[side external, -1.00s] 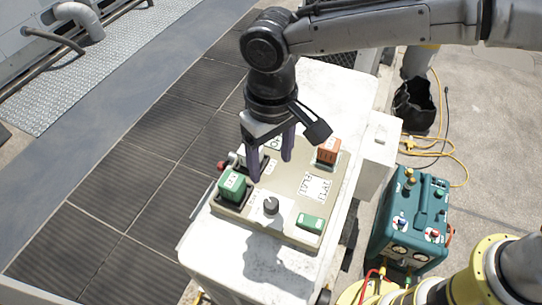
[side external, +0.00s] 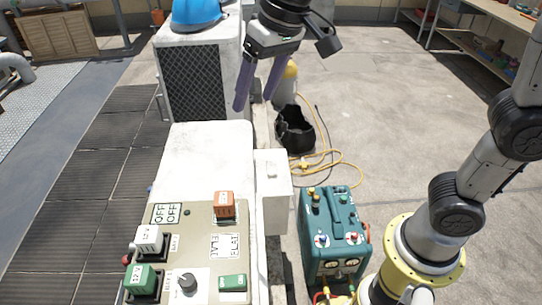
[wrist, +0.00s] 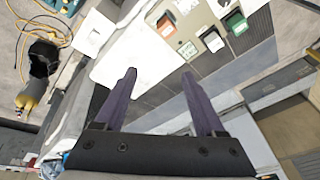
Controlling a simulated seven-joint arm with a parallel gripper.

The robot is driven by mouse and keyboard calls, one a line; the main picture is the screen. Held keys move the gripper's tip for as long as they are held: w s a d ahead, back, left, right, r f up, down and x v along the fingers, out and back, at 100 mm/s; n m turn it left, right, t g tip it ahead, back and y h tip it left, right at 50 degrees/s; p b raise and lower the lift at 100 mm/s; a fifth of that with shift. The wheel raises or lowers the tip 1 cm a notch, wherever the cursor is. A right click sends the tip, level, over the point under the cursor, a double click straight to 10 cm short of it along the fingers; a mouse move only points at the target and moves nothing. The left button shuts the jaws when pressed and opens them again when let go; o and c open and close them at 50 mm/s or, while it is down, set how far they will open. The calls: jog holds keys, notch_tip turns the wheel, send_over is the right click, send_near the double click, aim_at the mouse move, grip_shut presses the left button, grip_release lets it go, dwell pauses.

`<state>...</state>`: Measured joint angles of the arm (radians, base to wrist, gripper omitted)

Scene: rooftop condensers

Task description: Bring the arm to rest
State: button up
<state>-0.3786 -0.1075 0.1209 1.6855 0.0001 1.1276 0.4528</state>
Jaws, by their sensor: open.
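My gripper (side external: 255,100) is open and empty, raised at the top middle of the side external view, clear of the panel. In the wrist view its two purple fingers (wrist: 158,95) stand apart with nothing between them. My arm comes in from the right. The control panel (side external: 205,270) lies on the white condenser unit (side external: 215,150). It carries a green block switch (side external: 140,281), a white one (side external: 149,239), an orange one (side external: 224,205), a dark knob (side external: 187,282) and a flat green piece (side external: 232,283).
A teal machine (side external: 335,235) with gauges stands right of the unit. A black bag (side external: 295,130) and yellow hose (side external: 340,172) lie on the ground. A second condenser (side external: 195,75) behind bears a blue helmet (side external: 196,14). Shelves (side external: 490,35) stand far right. Open concrete lies between.

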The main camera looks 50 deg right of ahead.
jog(key=s+d+m+t+h, duration=0.1)
jog(key=s+d+t, duration=0.1)
jog(key=s+d, duration=1)
jog(key=s+d+f+n, duration=0.1)
jog(key=s+f, duration=0.5)
jog(key=f, duration=0.1)
jog(key=shift+d+f+n, duration=0.35)
jog(key=shift+f+n, duration=0.05)
